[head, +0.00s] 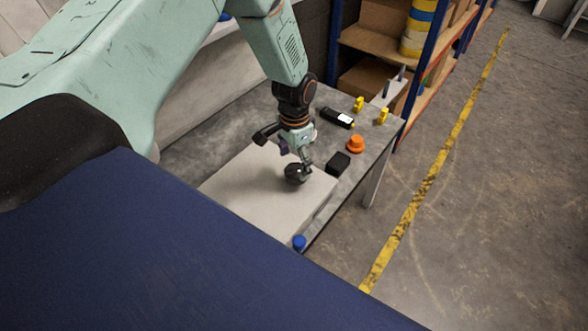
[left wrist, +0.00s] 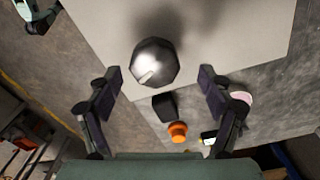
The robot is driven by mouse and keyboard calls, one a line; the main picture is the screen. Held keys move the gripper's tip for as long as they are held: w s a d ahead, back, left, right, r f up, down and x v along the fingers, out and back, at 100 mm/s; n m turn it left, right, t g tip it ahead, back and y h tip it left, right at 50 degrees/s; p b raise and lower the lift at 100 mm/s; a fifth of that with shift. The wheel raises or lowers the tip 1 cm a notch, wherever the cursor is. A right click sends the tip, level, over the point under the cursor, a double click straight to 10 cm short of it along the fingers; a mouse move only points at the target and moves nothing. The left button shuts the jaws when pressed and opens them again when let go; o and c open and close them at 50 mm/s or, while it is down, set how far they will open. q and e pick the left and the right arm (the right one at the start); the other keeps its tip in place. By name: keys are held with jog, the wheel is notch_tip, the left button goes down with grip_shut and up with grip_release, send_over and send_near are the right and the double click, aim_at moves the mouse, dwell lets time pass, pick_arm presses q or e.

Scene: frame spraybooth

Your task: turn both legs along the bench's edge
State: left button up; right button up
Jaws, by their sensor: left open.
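I cannot make out with certainty any part that is one of the two legs. The grey bench (head: 213,133) carries a pale sheet (head: 239,187). My left gripper (head: 302,160) is open, pointing down over the sheet. A dark round metal object (head: 294,174) lies below it; in the left wrist view this object (left wrist: 155,62) shows shiny, beyond the two spread fingers, with nothing gripped. The bench's right edge runs past the sheet towards the shelves.
A black block (head: 338,163), an orange knob-like piece (head: 355,145), a black bottle-like item (head: 337,118) and small yellow pieces (head: 382,116) stand on the bench. A blue piece (head: 299,242) is at its near edge. Shelving (head: 387,42) stands behind; floor at right is clear.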

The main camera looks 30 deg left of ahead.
aim_at(296, 176)
pick_arm(q)
jog(key=shift+w+d+f, duration=0.1)
jog(key=shift+d+f, duration=0.4)
jog(key=shift+f, duration=0.55)
jog(key=shift+s+a+f, duration=0.2)
jog(key=shift+s+a, duration=0.05)
jog(key=shift+w+d, duration=0.1)
jog(key=shift+d, duration=0.15)
jog(key=shift+c, duration=1.1)
jog(key=shift+r, duration=0.1)
jog(key=shift+c, duration=0.8)
jog(key=shift+a, duration=0.15)
jog(key=shift+c, duration=1.4)
jog(key=c, duration=0.5)
pick_arm(e)
jog(key=shift+d+f, duration=0.25)
jog(key=shift+f, duration=0.2)
jog(key=shift+r, duration=0.1)
